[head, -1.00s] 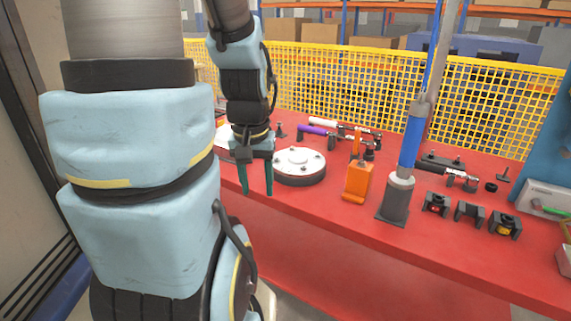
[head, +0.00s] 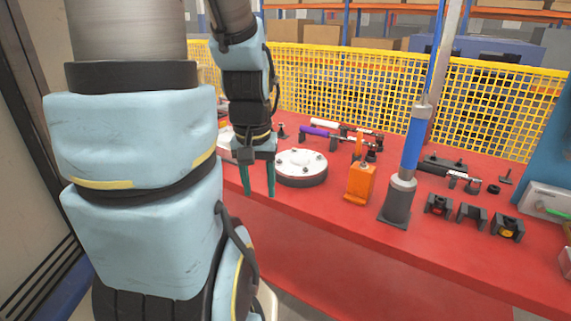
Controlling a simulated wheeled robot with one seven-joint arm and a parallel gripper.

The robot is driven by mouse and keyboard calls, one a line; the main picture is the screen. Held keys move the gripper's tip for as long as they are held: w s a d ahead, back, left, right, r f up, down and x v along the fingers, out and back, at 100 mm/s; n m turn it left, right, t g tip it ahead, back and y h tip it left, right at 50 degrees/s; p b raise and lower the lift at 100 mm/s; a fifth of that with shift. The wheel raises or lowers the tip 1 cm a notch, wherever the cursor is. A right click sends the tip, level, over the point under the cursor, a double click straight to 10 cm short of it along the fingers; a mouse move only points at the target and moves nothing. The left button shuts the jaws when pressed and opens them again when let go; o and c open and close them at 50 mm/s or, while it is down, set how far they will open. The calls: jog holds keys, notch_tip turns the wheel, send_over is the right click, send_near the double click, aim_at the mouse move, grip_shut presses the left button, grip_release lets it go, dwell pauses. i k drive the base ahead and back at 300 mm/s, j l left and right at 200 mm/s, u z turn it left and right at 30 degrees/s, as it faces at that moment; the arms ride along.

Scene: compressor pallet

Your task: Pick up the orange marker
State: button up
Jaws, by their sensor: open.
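An orange marker (head: 359,146) stands upright in an orange holder (head: 360,184) near the front edge of the red bench, right of the round plate. My gripper (head: 258,192) points down with its two green fingers apart and nothing between them. It is at the bench's front edge, left of the round plate and well to the left of the marker. The marker's lower end is hidden in the holder.
A round bolted plate (head: 302,167) lies between my gripper and the holder. A grey and blue post (head: 400,192) stands just right of the holder. Several dark brackets (head: 471,215) sit farther right. A yellow mesh fence (head: 340,88) closes the back.

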aim_at(359, 144)
jog(key=k+l+u, duration=0.1)
jog(key=l+u, duration=0.4)
jog(key=k+l+u, duration=0.15)
jog(key=l+u, duration=0.15)
jog(key=u, duration=0.15)
jog(key=k+l+u, duration=0.25)
jog(key=u, duration=0.25)
